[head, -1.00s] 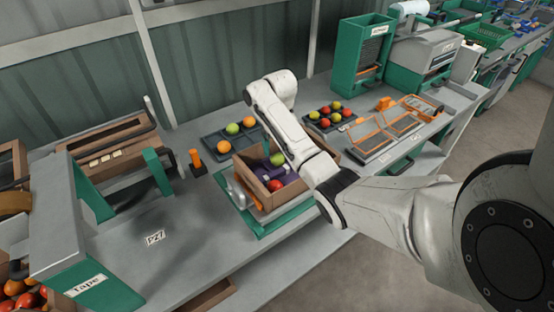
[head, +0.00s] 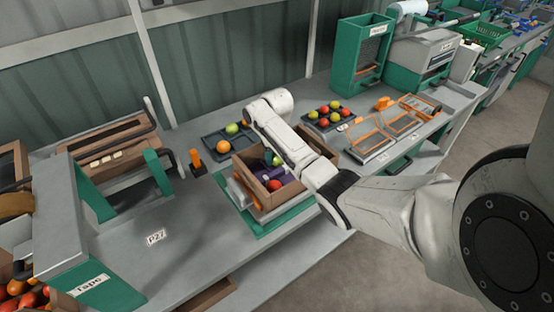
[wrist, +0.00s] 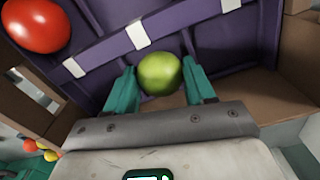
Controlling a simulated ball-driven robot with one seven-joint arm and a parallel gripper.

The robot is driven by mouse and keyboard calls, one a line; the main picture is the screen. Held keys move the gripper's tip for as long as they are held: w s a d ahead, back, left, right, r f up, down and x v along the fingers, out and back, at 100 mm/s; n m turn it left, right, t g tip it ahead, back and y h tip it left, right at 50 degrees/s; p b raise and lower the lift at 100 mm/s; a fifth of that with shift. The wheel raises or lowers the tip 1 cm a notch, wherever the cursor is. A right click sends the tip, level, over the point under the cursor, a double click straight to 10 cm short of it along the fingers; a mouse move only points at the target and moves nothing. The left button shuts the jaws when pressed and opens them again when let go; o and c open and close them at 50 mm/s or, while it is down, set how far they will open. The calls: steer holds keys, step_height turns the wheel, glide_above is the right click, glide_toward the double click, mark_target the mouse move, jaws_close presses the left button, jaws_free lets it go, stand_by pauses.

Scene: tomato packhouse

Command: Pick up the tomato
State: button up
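A green tomato (wrist: 159,74) sits between the two green fingers of my gripper (wrist: 160,72) in the wrist view. The fingers are spread about as wide as the tomato, one on each side; I cannot tell whether they press on it. A red tomato (wrist: 38,24) lies apart at the upper left of the wrist view; it also shows in the head view (head: 274,184). Both are in a cardboard box (head: 258,200) with a purple divider (wrist: 95,52) with white patches. In the head view my arm hides most of the gripper.
The box stands on a green-edged stand on the grey bench (head: 150,205). Dark trays with fruit stand behind it, left (head: 212,140) and right (head: 318,130). An orange-handled tool (head: 196,160) stands to the left. The bench front left is mostly clear.

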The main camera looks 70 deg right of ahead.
steer(key=shift+c, duration=1.1)
